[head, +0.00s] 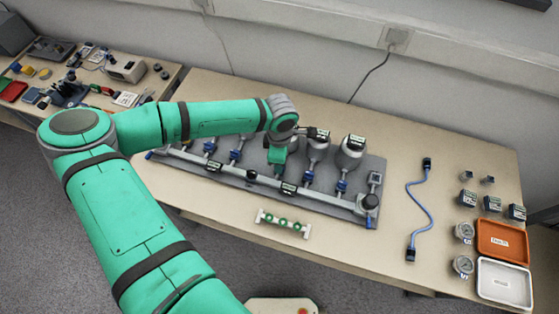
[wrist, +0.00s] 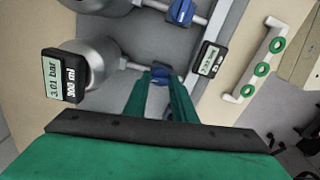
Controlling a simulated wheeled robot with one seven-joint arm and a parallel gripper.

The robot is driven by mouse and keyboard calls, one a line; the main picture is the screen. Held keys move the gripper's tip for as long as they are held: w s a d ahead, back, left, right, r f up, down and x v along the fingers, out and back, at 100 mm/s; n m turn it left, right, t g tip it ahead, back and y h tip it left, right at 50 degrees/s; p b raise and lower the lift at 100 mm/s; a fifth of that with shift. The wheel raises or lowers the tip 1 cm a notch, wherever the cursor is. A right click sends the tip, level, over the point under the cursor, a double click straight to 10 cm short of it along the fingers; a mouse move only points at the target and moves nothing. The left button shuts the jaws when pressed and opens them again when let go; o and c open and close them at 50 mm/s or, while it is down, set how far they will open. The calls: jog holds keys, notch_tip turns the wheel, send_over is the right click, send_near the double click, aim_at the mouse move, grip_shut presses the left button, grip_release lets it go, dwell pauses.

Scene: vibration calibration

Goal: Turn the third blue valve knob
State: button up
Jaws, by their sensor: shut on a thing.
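My gripper (head: 277,160) reaches down over the middle of the grey valve board (head: 325,205) in the head view. In the wrist view, its green fingers (wrist: 159,88) are shut on a blue valve knob (wrist: 159,76) on a pipe below a grey tank (wrist: 88,68). The gripper hides this knob in the head view. Other blue knobs sit along the board, with one (head: 307,177) just right of the gripper and another (head: 341,186) farther right. A neighbouring blue knob (wrist: 180,11) shows at the top of the wrist view.
Tanks with small displays stand behind the pipe, one (head: 352,150) at the right. A white rack with green rings (head: 283,223) lies in front of the board. A blue cable (head: 420,205), gauges (head: 463,232), an orange tray (head: 502,257) and a white tray (head: 505,302) are to the right.

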jog(key=shift+d+m, duration=0.15)
jog(key=shift+m, duration=0.65)
jog(key=o, duration=1)
jog(key=shift+o, duration=0.2)
jog(key=shift+r, duration=0.15)
notch_tip(320, 180, up, 11)
jog(key=shift+f, duration=0.2)
